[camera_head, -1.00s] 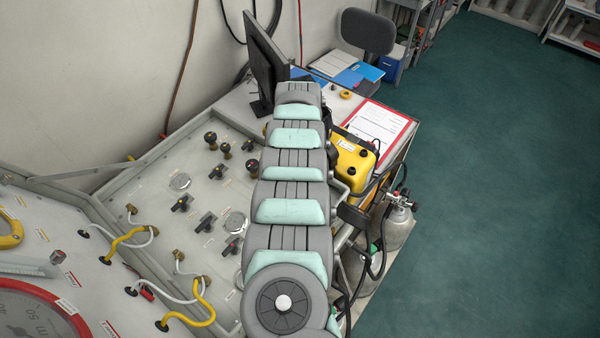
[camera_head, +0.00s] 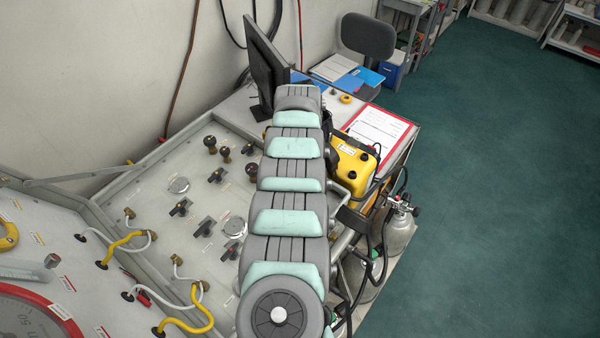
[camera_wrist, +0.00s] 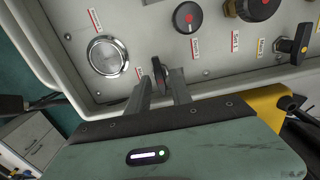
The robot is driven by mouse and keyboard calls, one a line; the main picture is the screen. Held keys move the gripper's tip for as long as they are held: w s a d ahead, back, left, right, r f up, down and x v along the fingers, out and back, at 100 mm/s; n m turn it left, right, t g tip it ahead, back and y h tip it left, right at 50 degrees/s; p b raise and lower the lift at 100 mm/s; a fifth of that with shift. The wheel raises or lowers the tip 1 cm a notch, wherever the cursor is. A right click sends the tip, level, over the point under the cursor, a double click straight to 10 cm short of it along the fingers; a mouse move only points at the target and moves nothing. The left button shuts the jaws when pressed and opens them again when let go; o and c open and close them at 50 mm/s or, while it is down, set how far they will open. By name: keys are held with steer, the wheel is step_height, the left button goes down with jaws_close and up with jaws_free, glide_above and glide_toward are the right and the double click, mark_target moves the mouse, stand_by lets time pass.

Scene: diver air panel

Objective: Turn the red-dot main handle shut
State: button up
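In the wrist view a dark handle with a red mark (camera_wrist: 158,68) stands out from the light grey panel (camera_wrist: 140,18), just right of a round silver gauge (camera_wrist: 107,56). My gripper (camera_wrist: 160,86) faces the panel with its two fingers apart, one on each side of this handle. I cannot tell whether either finger touches it. A black round knob with a red mark (camera_wrist: 188,17) sits above and to the right. In the head view my arm covers the right part of the panel and hides my gripper.
The yellow case (camera_head: 355,160) and a gas cylinder (camera_head: 398,232) stand right of my arm. Yellow and white hoses (camera_head: 128,240) lie at left.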

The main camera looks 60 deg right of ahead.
steer(key=shift+o, duration=0.5)
step_height(320, 180, up, 11)
steer(key=b, duration=0.1)
steer(key=shift+f, duration=0.1)
stand_by(0.4)
